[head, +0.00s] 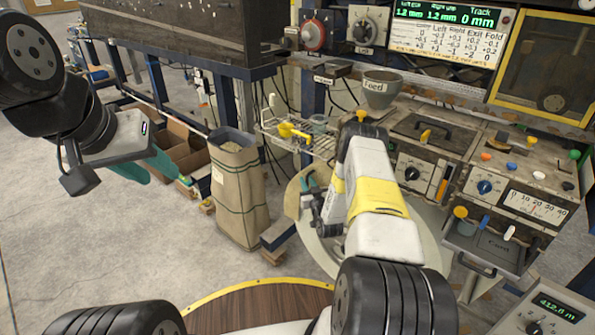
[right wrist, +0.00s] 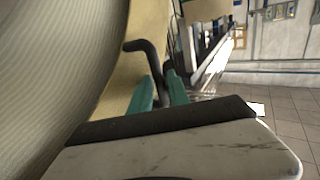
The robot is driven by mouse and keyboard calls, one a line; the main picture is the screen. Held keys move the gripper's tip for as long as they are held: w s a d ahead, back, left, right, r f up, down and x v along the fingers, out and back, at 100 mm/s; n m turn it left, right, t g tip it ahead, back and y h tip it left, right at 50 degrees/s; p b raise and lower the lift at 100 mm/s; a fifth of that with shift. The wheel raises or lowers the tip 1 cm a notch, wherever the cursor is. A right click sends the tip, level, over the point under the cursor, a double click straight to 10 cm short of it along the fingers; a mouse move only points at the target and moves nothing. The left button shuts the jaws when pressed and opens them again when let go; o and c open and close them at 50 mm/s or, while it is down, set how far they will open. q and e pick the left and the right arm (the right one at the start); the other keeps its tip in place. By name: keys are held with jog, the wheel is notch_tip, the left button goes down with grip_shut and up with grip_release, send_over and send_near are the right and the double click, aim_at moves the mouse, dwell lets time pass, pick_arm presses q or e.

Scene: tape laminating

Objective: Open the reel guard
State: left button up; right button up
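A beige curved panel, which looks like the reel guard (head: 291,199), stands behind my right gripper in the head view. In the right wrist view its beige face (right wrist: 118,95) carries a bent black handle (right wrist: 152,58). My right gripper (head: 309,184) is at this handle; its teal fingertips (right wrist: 160,78) lie on either side of the bar. Whether they press on it cannot be told. A large pale ribbed curved surface, probably the reel (right wrist: 50,70), fills the left of that view. My left gripper (head: 160,165) hangs over the floor at the left, open and empty.
A tall brown sack (head: 238,190) and cardboard boxes (head: 185,145) stand left of the guard. A wire shelf (head: 295,130) is behind it. The control panels (head: 440,150) and a grey feed funnel (head: 380,92) are at the right.

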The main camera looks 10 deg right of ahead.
jog(key=shift+c, duration=0.4)
grip_shut()
dwell(1.1)
